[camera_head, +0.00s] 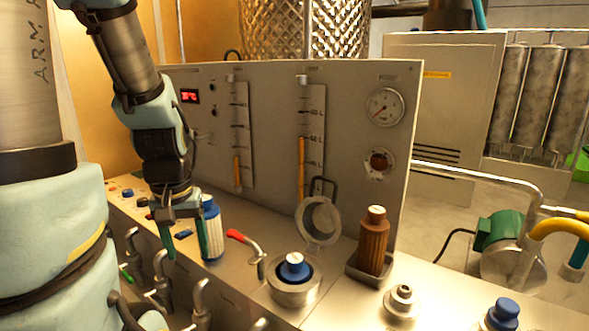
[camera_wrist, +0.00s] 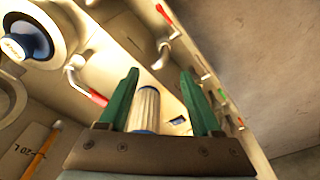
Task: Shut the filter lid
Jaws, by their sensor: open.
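The filter lid (camera_head: 319,220) is a round grey metal disc with a dark loop handle (camera_head: 322,187). It stands tilted up, open, at the back of the round filter housing (camera_head: 294,293). A blue cap with a pale top (camera_head: 293,265) sits in the housing's mouth and also shows at upper left in the wrist view (camera_wrist: 27,38). A grey curved rim, perhaps the lid, is cut off at the wrist view's left edge. My gripper (camera_head: 187,252) points down, open and empty, left of the housing and lid, with green fingers in the wrist view (camera_wrist: 159,75).
A white ribbed cartridge with blue ends (camera_head: 213,232) stands close by my right finger. A red-handled lever (camera_head: 245,243) lies between it and the housing. A brown ribbed cartridge (camera_head: 373,240) stands right of the lid. The gauge panel (camera_head: 270,120) rises behind. Several valves line the front.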

